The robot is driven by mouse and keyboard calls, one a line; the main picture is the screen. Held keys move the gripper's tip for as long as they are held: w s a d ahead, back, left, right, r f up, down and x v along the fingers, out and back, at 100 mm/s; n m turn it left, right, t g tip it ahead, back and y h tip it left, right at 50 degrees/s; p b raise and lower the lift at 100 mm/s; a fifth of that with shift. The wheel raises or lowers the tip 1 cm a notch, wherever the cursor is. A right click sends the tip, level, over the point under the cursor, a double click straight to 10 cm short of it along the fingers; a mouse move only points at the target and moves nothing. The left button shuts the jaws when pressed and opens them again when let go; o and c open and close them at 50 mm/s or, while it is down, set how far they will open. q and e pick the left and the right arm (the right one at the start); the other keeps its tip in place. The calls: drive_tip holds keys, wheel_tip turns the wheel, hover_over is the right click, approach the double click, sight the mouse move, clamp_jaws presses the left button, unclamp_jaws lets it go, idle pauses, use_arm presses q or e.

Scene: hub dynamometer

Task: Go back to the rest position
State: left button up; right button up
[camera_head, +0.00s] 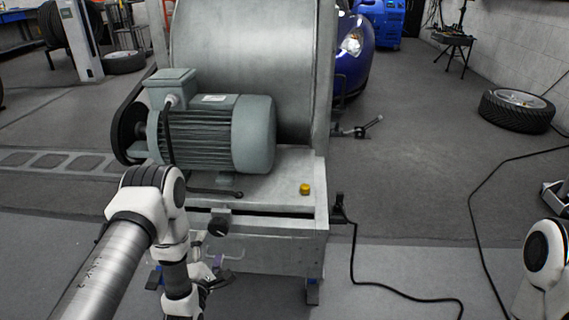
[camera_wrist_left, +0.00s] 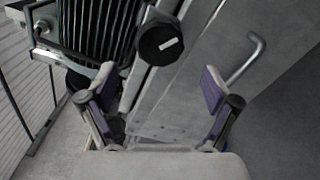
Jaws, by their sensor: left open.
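My left gripper (camera_head: 215,278) is low at the front of the dynamometer stand (camera_head: 270,250), partly hidden behind my own left forearm. In the left wrist view its two purple-padded fingers (camera_wrist_left: 158,85) are spread apart with nothing between them. A black knob with a white mark (camera_wrist_left: 160,42) is beyond the fingers; it also shows on the stand's front in the head view (camera_head: 218,226). A bent metal handle (camera_wrist_left: 246,60) lies beside the right finger in the wrist view. Part of my right arm shows at the right edge; its fingers cannot be made out.
A grey-green motor (camera_head: 215,135) and a large steel drum (camera_head: 245,60) sit on the stand. A yellow button (camera_head: 305,189) is on its top. Black cable (camera_head: 385,287) lies on the floor to the right.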

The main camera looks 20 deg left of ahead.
use_arm(q)
drive_tip(key=s+d+f+m+g+h, duration=0.4)
drive_tip(key=s+d+f+m+g, duration=0.4)
drive_tip(key=d, duration=0.3)
drive_tip(key=s+d+f+m+g, duration=0.1)
drive_tip(key=s+f+m+g, duration=0.1)
drive_tip(key=s+m+g, duration=0.55)
drive_tip(key=s+d+f+m+g, duration=0.1)
drive_tip(key=s+f+m+g, duration=0.15)
drive_tip(key=s+m, duration=0.95)
wheel_tip(320, 180, up, 38)
drive_tip(key=s+n+p, duration=0.2)
drive_tip(key=n+p, duration=0.1)
drive_tip(key=p, duration=3.5)
drive_tip(key=shift+a+f+t, duration=0.15)
drive_tip(key=shift+f+t, duration=0.05)
drive_tip(key=shift+t, duration=0.1)
drive_tip(key=shift+s, duration=0.1)
